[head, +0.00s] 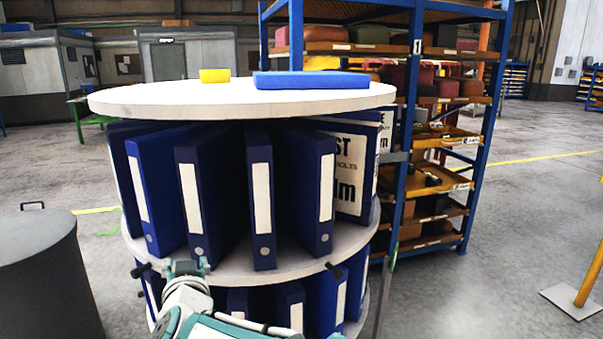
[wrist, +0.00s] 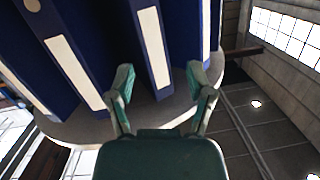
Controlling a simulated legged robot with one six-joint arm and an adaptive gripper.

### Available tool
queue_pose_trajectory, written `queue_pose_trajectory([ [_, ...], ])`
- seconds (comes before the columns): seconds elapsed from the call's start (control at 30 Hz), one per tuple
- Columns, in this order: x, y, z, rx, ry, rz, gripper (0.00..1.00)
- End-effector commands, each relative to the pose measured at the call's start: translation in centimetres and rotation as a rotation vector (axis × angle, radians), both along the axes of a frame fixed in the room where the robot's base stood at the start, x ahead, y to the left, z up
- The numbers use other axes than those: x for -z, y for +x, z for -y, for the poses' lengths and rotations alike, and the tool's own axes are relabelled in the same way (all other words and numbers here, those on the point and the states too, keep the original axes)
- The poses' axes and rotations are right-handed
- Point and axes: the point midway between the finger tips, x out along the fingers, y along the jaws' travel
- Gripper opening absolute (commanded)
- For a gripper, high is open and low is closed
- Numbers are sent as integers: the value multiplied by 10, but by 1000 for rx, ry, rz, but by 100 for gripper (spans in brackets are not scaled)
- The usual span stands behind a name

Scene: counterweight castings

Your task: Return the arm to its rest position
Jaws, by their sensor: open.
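My gripper shows in the wrist view (wrist: 160,82) with its two green fingers spread apart and nothing between them. Beyond the fingers are blue binders (wrist: 150,45) with white spine labels, standing on a round shelf (wrist: 110,128). In the head view my arm reaches up from the bottom edge toward the round binder carousel (head: 250,265). The wrist end is low in front of the middle shelf, near the blue binders (head: 262,200). The fingers are hard to make out there. I cannot tell whether they touch the shelf or binders.
A yellow block (head: 214,76) and a flat blue item (head: 310,80) lie on the carousel's white top (head: 150,97). A loaded blue rack (head: 408,150) stands behind right. A dark grey cylinder (head: 45,280) stands at left. A yellow post (head: 591,255) is at right. Open floor lies between.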

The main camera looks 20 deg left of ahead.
Motion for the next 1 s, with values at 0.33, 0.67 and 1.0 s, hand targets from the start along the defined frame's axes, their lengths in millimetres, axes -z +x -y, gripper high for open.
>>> queue_pose_trajectory([
  [0.33,-17,29,186,-11,-110,-210,68],
  [0.67,29,-38,369,189,-294,-537,68],
  [1.0,78,-134,481,477,-398,-845,68],
])
